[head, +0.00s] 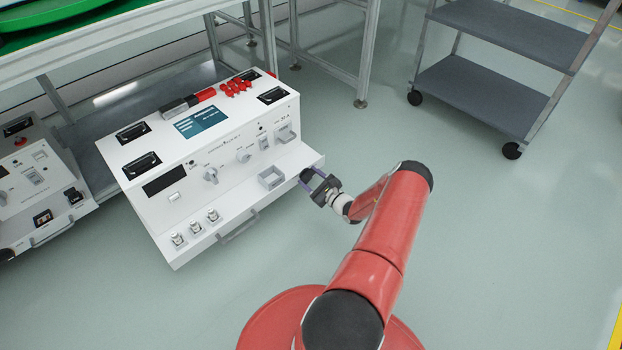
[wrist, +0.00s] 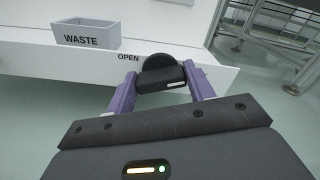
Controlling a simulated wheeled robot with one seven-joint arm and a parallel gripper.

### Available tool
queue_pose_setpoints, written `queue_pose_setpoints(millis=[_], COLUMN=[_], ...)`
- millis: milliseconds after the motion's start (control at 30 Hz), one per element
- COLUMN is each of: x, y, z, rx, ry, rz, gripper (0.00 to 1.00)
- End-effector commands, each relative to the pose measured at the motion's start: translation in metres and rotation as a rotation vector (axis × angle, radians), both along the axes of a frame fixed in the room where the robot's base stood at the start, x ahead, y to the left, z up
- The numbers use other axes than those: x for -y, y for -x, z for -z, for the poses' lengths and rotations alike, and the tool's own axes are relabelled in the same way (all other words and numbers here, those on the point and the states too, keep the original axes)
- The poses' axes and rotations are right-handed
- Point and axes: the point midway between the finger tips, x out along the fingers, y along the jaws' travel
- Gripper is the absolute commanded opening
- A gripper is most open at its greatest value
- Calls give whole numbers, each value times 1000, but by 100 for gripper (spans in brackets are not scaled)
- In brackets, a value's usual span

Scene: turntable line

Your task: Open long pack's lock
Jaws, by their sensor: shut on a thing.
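The long white pack (head: 225,140) stands in the middle of the head view, with dials, switches and a screen. In the wrist view, a black lock knob (wrist: 160,70) with a rounded back sits at the ledge beside the printed word OPEN. My gripper (head: 312,179) is at the right end of the pack's front ledge. Its purple fingers are on either side of the knob, shut on it, and they also show in the wrist view (wrist: 160,84).
A small grey WASTE bin (wrist: 86,35) sits on the ledge left of the knob. A second white unit (head: 38,185) stands at the left. A grey shelf cart (head: 490,95) stands at the back right. The floor right of the pack is clear.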

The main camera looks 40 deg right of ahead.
Motion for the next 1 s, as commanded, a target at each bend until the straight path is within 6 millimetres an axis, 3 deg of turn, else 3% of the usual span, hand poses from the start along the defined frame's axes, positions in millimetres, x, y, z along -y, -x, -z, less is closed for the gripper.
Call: queue_pose_setpoints(millis=[1000], x=[-3], y=[1], z=[3], rx=[73], ry=[943], rz=[1], gripper=[30])
